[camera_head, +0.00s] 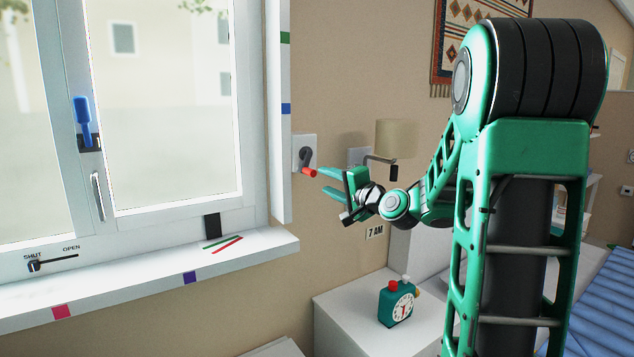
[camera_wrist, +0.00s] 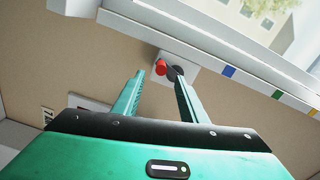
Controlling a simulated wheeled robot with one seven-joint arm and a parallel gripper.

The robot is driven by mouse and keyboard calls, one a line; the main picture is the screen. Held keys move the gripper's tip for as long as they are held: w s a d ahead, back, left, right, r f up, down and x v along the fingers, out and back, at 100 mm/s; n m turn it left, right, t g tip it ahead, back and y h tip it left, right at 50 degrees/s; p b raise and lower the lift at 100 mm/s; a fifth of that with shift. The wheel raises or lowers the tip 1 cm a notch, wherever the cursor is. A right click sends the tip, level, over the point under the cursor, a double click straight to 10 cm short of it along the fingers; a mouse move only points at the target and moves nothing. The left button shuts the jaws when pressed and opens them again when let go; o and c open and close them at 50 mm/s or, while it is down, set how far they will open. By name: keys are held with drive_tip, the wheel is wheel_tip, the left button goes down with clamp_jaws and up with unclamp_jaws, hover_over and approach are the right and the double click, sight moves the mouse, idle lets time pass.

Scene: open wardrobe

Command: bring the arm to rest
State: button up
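My green arm stands on the right in the head view and reaches left toward the wall. My gripper (camera_head: 321,181) points at a white wall plate (camera_head: 298,143) carrying a dark rotary switch with a red-tipped lever (camera_head: 309,171). In the wrist view my gripper (camera_wrist: 158,76) is open, its two fingers apart with nothing held. The red lever tip (camera_wrist: 160,68) shows in the gap near the fingertips, and the dark switch hub (camera_wrist: 176,72) is partly behind the right fingertip. I cannot tell whether a finger touches the switch.
A window (camera_head: 165,110) with a blue handle (camera_head: 83,110) and a jutting sill (camera_head: 130,275) is on the left. A lamp (camera_head: 396,139) is on the wall behind my gripper. A green clock (camera_head: 397,303) stands on the white nightstand (camera_head: 345,310) below. A blue bed (camera_head: 600,300) is at right.

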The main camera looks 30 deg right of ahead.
drive_tip(key=shift+s, duration=0.9)
drive_tip(key=s+a+f+n+g, duration=0.3)
drive_tip(key=s+f+g, duration=0.2)
drive_tip(key=s+f, duration=0.25)
drive_tip(key=s+a+f+n+g, duration=0.2)
drive_tip(key=s+f+n+g, duration=0.25)
drive_tip(key=s+f, duration=0.3)
drive_tip(key=s+f+g, duration=0.2)
drive_tip(key=s+g, duration=0.2)
drive_tip(key=s, duration=0.8)
drive_tip(key=s+a+f+g, duration=0.1)
drive_tip(key=s+f+g, duration=0.2)
drive_tip(key=s, duration=0.9)
drive_tip(key=shift+a+f+n+g, duration=0.3)
drive_tip(key=shift+n+g, duration=0.15)
drive_tip(key=shift+g, duration=0.4)
